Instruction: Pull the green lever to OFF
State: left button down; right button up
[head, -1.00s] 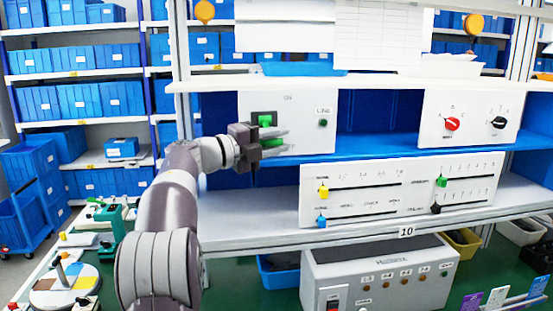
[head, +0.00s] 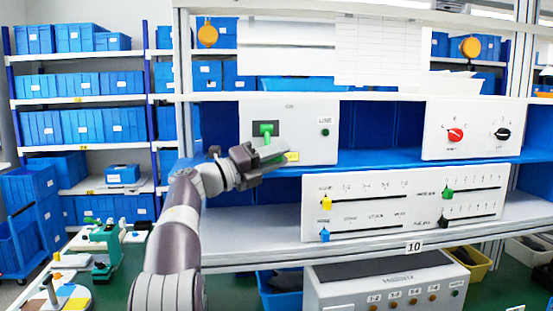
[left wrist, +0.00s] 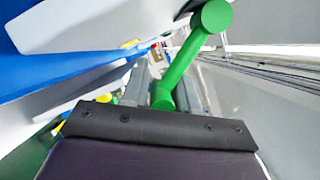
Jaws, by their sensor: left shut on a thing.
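The green lever (head: 266,129) is on the white panel (head: 310,145) at the upper left of the workstation, with an "ON" mark above it and a yellow label (head: 292,156) low on the panel. My left gripper (head: 272,157) is in front of the panel's lower part, and its fingers hide the lower part of the lever. In the left wrist view the green lever (left wrist: 184,58) runs slantwise from a rounded end at the top down between my fingers, which are shut on it. My right gripper is not in view.
A green button (head: 325,132) is right of the lever. A panel with red and black knobs (head: 473,145) stands at right on the same blue shelf (head: 385,158). A slider panel (head: 400,204) stands below, close to my gripper's right.

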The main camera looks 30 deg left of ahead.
pick_arm(q)
jog(key=shift+r, duration=0.2)
jog(key=c, duration=1.3)
grip_release()
jog(key=o, duration=0.4)
jog(key=shift+a, duration=0.1)
jog(key=shift+w+f, duration=0.2)
jog(key=shift+w, duration=0.05)
jog(key=shift+s+a+f, duration=0.15)
jog(key=shift+s, duration=0.25)
jog(key=b+v, duration=0.3)
jog(key=v, duration=0.9)
